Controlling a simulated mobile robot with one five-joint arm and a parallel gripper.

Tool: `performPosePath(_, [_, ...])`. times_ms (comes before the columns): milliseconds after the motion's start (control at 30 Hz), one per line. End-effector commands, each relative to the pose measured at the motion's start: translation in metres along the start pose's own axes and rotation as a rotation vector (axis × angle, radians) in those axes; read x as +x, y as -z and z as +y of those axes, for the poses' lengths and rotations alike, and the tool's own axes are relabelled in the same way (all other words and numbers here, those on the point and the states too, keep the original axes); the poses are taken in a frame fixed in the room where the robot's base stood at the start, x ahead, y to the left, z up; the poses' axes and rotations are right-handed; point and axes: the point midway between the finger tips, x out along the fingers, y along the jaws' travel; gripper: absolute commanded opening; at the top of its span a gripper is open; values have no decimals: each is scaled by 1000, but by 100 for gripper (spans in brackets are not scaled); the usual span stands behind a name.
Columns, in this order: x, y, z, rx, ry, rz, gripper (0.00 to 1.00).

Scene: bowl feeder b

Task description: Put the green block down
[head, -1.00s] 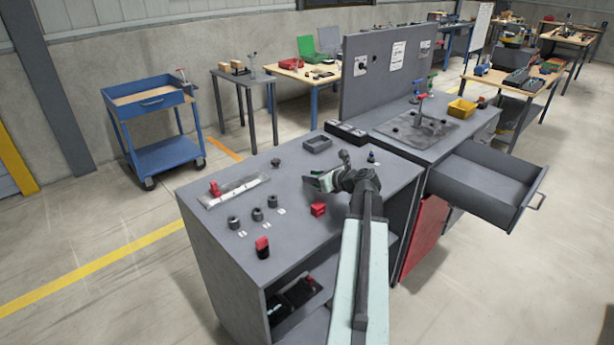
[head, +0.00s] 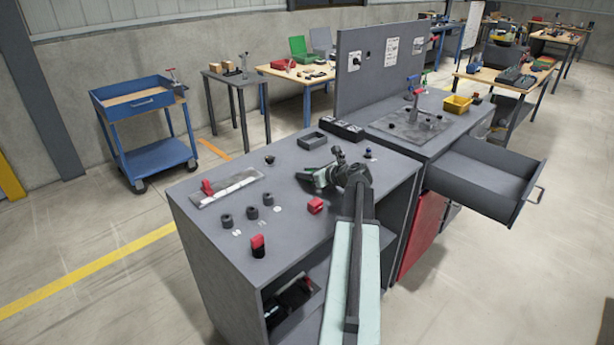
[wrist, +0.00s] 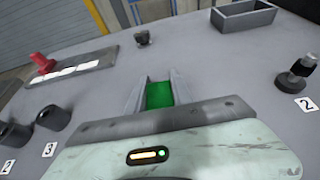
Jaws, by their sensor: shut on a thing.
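The green block (wrist: 159,95) is between the two grey fingers of my gripper (wrist: 157,92) in the wrist view. The gripper is shut on it, over the grey bench top (wrist: 225,75). In the head view my gripper (head: 314,180) is above the middle-right of the bench, behind the red block (head: 316,206). The green block cannot be made out clearly there. I cannot tell whether the block touches the bench top.
A grey open tray (head: 312,140) and a small knob-topped part (head: 369,154) are near the bench's back right. Several dark cylinders (head: 252,213) and a plate with a red clamp (head: 228,187) are to the left. A drawer (head: 487,180) stands open at right.

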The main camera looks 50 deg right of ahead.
Motion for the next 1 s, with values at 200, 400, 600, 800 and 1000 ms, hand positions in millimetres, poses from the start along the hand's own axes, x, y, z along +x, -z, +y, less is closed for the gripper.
performPosePath(200, [0, 3, -1, 0, 1, 0, 49])
performPosePath(400, [0, 3, -1, 1, 2, 0, 49])
performPosePath(600, [-9, -2, -1, 2, 3, 0, 49])
performPosePath(800, [-59, -5, 0, 3, 6, -1, 49])
performPosePath(1000, [-103, -3, -1, 2, 5, 0, 49])
